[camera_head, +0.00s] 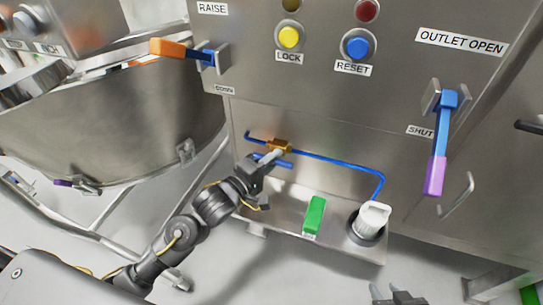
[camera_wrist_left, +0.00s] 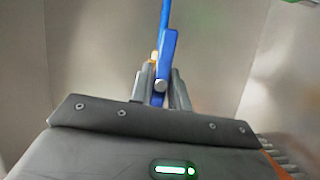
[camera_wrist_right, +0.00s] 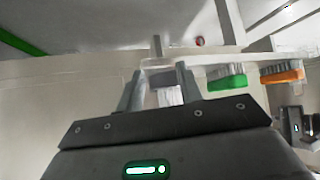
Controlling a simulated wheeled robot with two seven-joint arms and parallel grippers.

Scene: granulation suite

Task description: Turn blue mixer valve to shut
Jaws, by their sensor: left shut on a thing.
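The mixer valve has a brass body (camera_head: 279,146) on a thin blue pipe along the grey machine front. Its blue handle (camera_head: 285,164) lies just below the pipe and looks roughly in line with it. My left gripper (camera_head: 272,157) is at the valve, its fingers shut on the blue handle. In the left wrist view the handle (camera_wrist_left: 168,55) stands up between the fingers, with part of the brass hidden behind it. My right gripper (camera_head: 393,292) is low at the bottom edge, open and away from the valve.
A tray (camera_head: 290,234) below the valve holds a green block (camera_head: 314,215) and a white-capped container (camera_head: 372,218). A blue and purple outlet lever (camera_head: 440,140) hangs at right. An orange and blue lever (camera_head: 175,48) juts out upper left. A steel bowl (camera_head: 110,130) stands left.

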